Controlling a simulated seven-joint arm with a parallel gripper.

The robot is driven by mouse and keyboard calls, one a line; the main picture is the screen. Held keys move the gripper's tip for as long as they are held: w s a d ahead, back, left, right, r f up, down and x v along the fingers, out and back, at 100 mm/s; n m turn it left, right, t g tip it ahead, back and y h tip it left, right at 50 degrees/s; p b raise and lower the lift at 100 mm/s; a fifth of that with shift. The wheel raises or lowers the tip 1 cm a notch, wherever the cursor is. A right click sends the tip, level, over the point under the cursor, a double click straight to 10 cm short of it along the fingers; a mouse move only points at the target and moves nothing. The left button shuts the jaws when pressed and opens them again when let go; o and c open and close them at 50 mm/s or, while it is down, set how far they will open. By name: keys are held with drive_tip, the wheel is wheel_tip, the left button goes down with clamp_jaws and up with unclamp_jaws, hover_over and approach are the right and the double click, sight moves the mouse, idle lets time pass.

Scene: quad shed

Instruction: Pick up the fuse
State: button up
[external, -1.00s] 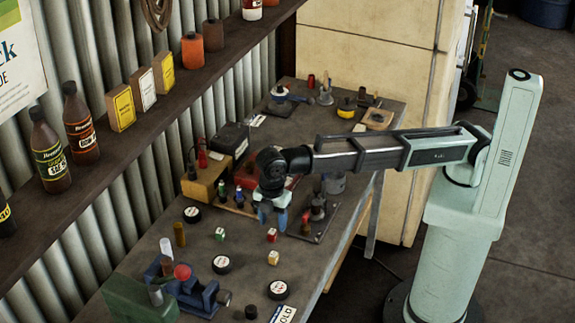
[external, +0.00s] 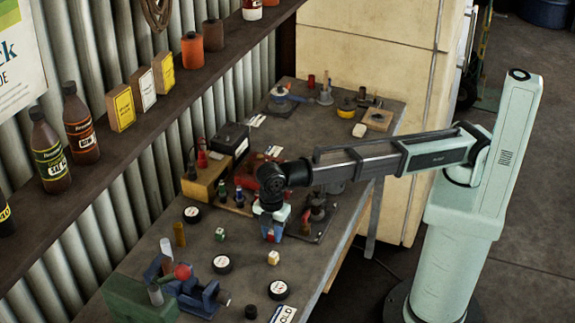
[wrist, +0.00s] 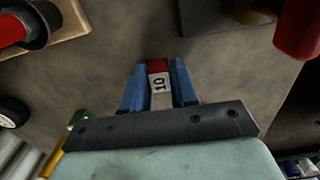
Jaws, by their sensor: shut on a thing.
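The fuse (wrist: 159,66) is a small block with a red top and a white label reading 10. In the wrist view it sits between the two blue fingers of my gripper (wrist: 159,88), which is shut on it. In the external view my gripper (external: 271,232) points down at the bench top beside the relay-like parts, and the fuse is mostly hidden between the fingers. Whether it still touches the bench I cannot tell.
A green-and-white block (external: 220,235) and a pale block (external: 273,258) stand nearby. A blue vise (external: 195,298) is at the near end. Behind my gripper are a yellow box (external: 205,178) and a board with dark posts.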

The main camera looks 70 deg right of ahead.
sight(272, 231)
clamp_jaws()
wheel_tip(272, 231, up, 10)
idle(0.6)
